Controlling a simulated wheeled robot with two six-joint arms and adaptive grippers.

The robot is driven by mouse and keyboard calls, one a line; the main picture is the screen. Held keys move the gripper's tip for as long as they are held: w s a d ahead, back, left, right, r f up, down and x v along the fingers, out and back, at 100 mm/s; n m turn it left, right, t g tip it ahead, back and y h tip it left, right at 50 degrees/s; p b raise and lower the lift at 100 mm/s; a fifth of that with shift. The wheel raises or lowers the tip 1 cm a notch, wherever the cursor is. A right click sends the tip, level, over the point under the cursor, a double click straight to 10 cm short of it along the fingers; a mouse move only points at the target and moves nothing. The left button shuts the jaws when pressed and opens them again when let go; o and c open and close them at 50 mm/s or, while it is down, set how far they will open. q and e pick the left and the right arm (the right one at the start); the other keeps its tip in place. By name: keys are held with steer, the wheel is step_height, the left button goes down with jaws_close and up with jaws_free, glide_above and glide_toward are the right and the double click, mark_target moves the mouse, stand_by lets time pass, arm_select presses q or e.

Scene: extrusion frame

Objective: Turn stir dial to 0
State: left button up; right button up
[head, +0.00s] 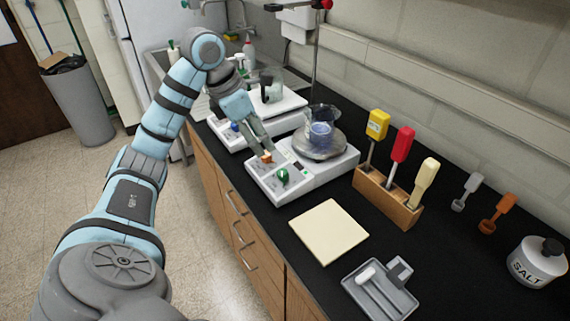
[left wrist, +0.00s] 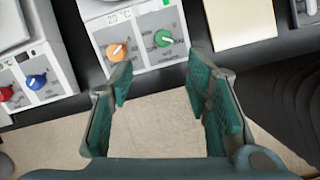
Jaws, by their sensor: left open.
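The near hotplate stirrer (head: 318,181) is white, with an orange dial (head: 266,157) and a green dial (head: 282,175) on its front panel. The left wrist view shows the orange dial (left wrist: 117,51) and the green dial (left wrist: 163,39) side by side below a display reading about 20 °C. The labels are too small to tell which is the stir dial. My left gripper (head: 262,149) is open and empty, close to the orange dial. In the left wrist view its fingers (left wrist: 157,72) stand apart below both dials. My right gripper is out of view.
A beaker (head: 321,133) with blue liquid stands on the near plate. A second stirrer (head: 235,137), behind it, has a blue dial (left wrist: 37,81) and a red dial (left wrist: 6,93). A cream pad (head: 328,231) and a wooden tool rack (head: 385,200) lie nearby on the black counter.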

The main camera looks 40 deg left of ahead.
arm_select(q)
steer(key=b, duration=0.2)
glide_toward(280, 172)
steer(key=x, duration=0.9)
steer(key=shift+w+f, duration=0.15)
steer(key=shift+w, duration=0.05)
steer(key=shift+s, duration=0.25)
steer(key=shift+w, duration=0.15)
jaws_close()
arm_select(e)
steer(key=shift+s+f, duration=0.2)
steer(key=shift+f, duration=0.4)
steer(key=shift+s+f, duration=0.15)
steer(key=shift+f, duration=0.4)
